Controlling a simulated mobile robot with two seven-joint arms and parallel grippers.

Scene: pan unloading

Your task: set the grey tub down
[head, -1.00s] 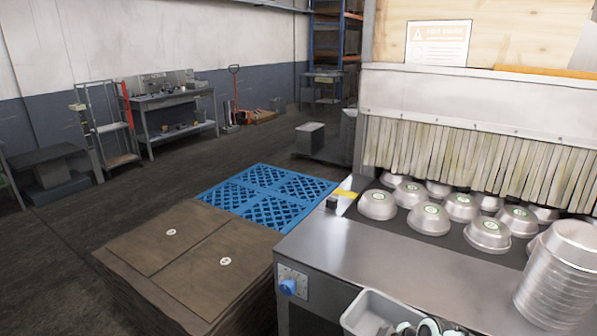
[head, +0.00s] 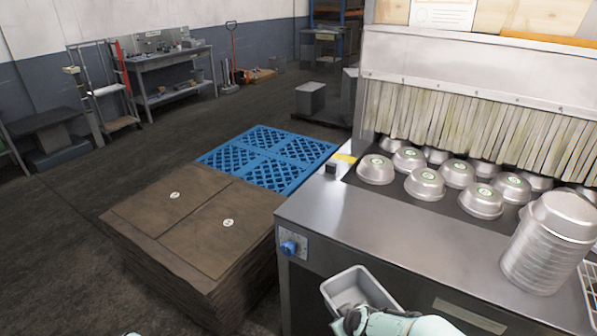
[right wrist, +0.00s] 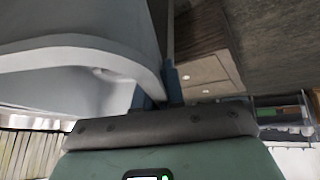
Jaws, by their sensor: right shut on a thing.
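The grey tub (head: 331,293) is at the bottom middle of the head view, in front of the steel machine's front panel, with its open top facing up and slightly tilted in the picture. The inside that shows looks empty. My right gripper (head: 352,316) is shut on the tub's near wall. In the right wrist view the tub (right wrist: 75,50) fills the upper left, and its rim runs to the gripper fingers (right wrist: 163,92). What lies directly under the tub is hidden. Only a sliver of my left arm shows at the bottom edge; its jaws are out of view.
The steel machine (head: 345,225) bears several upturned metal pans (head: 425,183) and a tall pan stack (head: 540,255) at the right. A stack of brown sheets (head: 180,230) stands to its left, with a blue pallet (head: 268,155) behind. Open floor (head: 60,240) lies at the left.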

